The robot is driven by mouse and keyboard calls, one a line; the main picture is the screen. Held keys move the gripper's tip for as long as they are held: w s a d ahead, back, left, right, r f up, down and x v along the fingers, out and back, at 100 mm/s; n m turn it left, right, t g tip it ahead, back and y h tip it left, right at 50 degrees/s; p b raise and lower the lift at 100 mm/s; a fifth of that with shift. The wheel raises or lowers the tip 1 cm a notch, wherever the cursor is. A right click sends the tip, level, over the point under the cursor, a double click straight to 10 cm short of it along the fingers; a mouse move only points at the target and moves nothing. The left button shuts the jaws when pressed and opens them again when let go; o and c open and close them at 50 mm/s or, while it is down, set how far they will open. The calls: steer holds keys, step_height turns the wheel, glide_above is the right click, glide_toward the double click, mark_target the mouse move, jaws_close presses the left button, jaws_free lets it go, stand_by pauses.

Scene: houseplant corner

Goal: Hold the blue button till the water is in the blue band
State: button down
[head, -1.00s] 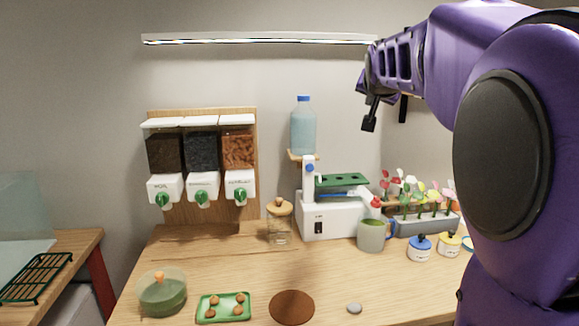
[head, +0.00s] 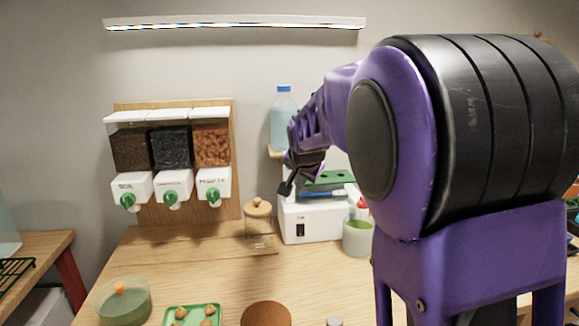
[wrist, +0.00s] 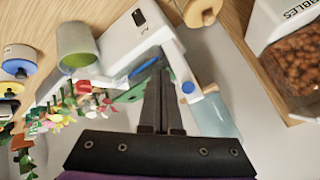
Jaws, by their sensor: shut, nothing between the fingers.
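The blue button (wrist: 187,87) is a round disc on a white upright of the white machine (head: 309,222), beside my fingers in the wrist view. My arm hides it in the head view. My gripper (head: 286,188) is shut and empty, pointing down in front of the machine; its fingers (wrist: 163,75) appear left of the button and I see no contact. A clear bottle of pale blue water with a blue cap (head: 283,116) stands above the machine. A blue strip (wrist: 143,67) shows beside the green tray (wrist: 130,95). I cannot make out the water level against a band.
A grey-green cup (head: 357,238) stands right of the machine and a cork-lidded jar (head: 259,226) left of it. Dispensers (head: 170,160) hang at the left.

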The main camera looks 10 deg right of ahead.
steer(key=w+p, duration=0.4)
steer(key=w, duration=0.5)
steer(key=shift+p, duration=0.35)
steer(key=shift+w, duration=0.1)
stand_by(1.8)
steer(key=shift+w, duration=0.3)
steer(key=shift+w+p, duration=0.45)
steer(key=shift+p, duration=0.05)
stand_by(4.0)
